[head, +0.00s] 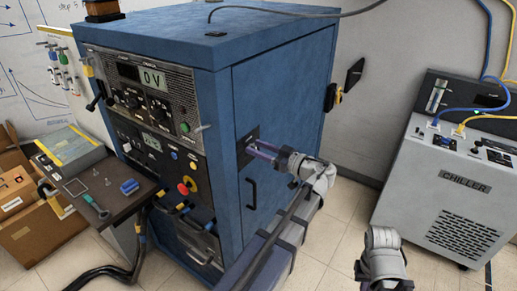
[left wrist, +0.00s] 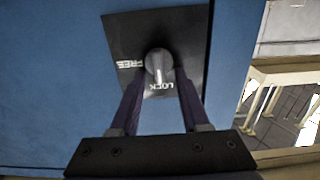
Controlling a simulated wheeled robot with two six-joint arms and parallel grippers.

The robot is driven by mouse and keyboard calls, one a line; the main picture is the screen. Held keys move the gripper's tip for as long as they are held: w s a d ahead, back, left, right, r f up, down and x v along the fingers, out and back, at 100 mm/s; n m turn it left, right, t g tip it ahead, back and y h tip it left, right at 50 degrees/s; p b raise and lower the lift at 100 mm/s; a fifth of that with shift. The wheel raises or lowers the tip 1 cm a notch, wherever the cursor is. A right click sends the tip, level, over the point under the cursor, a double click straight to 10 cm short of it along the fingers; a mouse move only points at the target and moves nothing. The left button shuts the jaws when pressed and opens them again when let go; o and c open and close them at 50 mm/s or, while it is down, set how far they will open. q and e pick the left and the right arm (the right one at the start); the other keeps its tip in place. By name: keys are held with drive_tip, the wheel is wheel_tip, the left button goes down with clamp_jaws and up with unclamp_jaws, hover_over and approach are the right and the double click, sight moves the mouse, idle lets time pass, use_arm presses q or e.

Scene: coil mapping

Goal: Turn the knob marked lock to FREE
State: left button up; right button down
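The lock knob (left wrist: 158,64) is a small round grey knob on a black plate (left wrist: 122,35) on the blue cabinet's side. Its pale pointer line points down in the left wrist view, at the word LOCK; the word FREE is left of the knob. In the head view the plate (head: 241,158) is partly behind my left gripper (head: 258,147). In the left wrist view the left gripper's fingers (left wrist: 160,82) are open, one on each side of the knob. I cannot tell whether they touch it. My right gripper (head: 384,284) is at the bottom, its fingers not clearly seen.
The blue cabinet (head: 285,110) has a front panel with displays and a handle (head: 251,193) below the plate. A shelf (head: 98,190) with tools juts out at left. A grey chiller (head: 440,190) stands at right. Open tiled floor lies between.

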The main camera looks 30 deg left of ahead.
use_arm(q)
clamp_jaws()
drive_tip(key=shift+m, duration=0.3)
drive_tip(key=shift+w+f+m+b, duration=0.25)
drive_tip(key=shift+m, duration=2.6)
drive_tip(key=shift+w+f+m+b, duration=0.25)
drive_tip(key=shift+m, duration=2.65)
drive_tip(key=shift+w+f+m+b, duration=0.25)
drive_tip(key=shift+m, duration=2.6)
drive_tip(key=shift+o, duration=0.2)
unclamp_jaws()
